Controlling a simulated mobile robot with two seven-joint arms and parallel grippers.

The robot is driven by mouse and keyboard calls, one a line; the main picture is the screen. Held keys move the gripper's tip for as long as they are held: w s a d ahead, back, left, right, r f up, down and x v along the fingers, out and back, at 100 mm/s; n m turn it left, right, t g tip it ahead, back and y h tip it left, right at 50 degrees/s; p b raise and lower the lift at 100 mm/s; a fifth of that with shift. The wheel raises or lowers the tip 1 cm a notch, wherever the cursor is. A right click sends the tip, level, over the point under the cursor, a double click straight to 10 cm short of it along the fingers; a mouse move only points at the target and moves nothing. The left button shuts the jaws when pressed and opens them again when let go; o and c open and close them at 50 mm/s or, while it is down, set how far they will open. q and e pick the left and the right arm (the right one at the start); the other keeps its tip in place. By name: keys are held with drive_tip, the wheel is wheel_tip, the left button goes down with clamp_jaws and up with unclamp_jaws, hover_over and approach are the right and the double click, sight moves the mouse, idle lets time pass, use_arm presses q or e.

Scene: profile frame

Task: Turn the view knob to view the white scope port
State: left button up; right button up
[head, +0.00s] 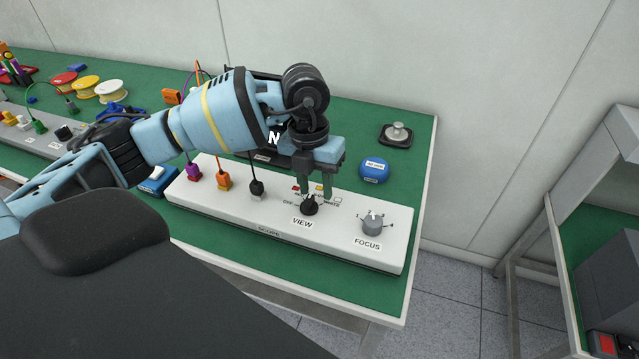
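The black view knob (309,206) sits on the white scope panel (340,237), above the printed VIEW label. Small printed marks ring it, with OFF at the left and a WHITE label (329,203) beside a white square at the right. Red and yellow marks show partly behind the fingers. My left gripper (315,193) points down over the knob, its two fingers spread apart and their tips close to the knob's top. I cannot tell whether they touch it. The knob's pointer direction is hard to make out. My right gripper is not in view.
A grey focus knob (372,222) stands right of the view knob. Purple (193,171), orange (224,180) and black (257,187) plugs stand on the panel's left. A blue round item (374,171) and a dark scale-like tray (396,135) lie behind on the green bench.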

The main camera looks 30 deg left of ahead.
sight(309, 199)
use_arm(q)
drive_tip(key=a, duration=0.1)
drive_tip(key=w+a+r+y, duration=0.1)
drive_tip(key=a, duration=0.1)
drive_tip(key=shift+w+r+n, duration=0.3)
drive_tip(key=shift+w+r, duration=0.05)
drive_tip(key=shift+s+d+f, duration=0.1)
drive_tip(key=shift+f, duration=0.1)
wheel_tip(309, 199, down, 8)
drive_tip(key=shift+r, duration=0.25)
clamp_jaws()
